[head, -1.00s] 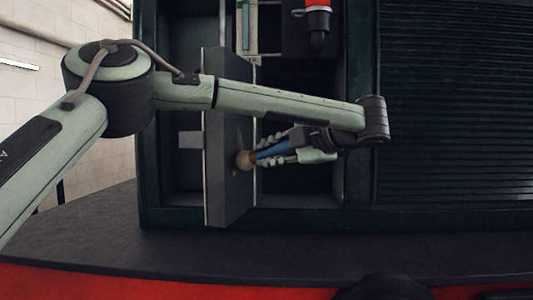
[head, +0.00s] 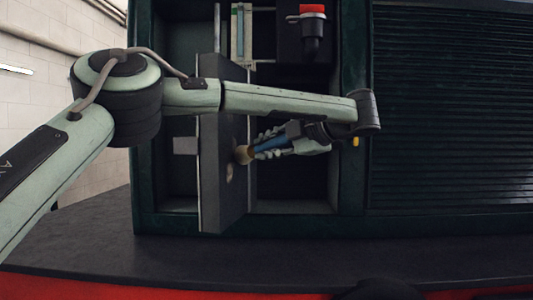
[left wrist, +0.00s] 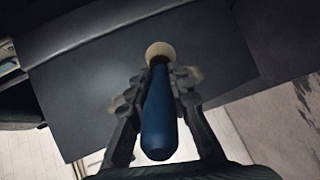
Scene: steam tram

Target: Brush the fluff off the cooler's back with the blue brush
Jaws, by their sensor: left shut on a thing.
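My left gripper (head: 268,146) is shut on the blue brush (head: 270,145). The brush points left, and its pale round bristle head (head: 243,154) is at the face of the grey upright panel, which seems to be the cooler's back (head: 225,200). In the left wrist view the blue handle (left wrist: 159,115) lies between the fingers, with the bristles (left wrist: 160,51) at the dark panel (left wrist: 95,75). A tan fluff patch (head: 230,172) shows on the panel just below the bristles. Pale fluff (left wrist: 118,104) also shows left of the brush in the wrist view. My right gripper is not in view.
The panel stands inside a dark green cabinet frame (head: 145,190) with open bays. A red-topped black fitting (head: 312,30) sits in the upper right bay. A ribbed shutter (head: 450,110) is at right. The dark ledge (head: 90,235) in front is clear.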

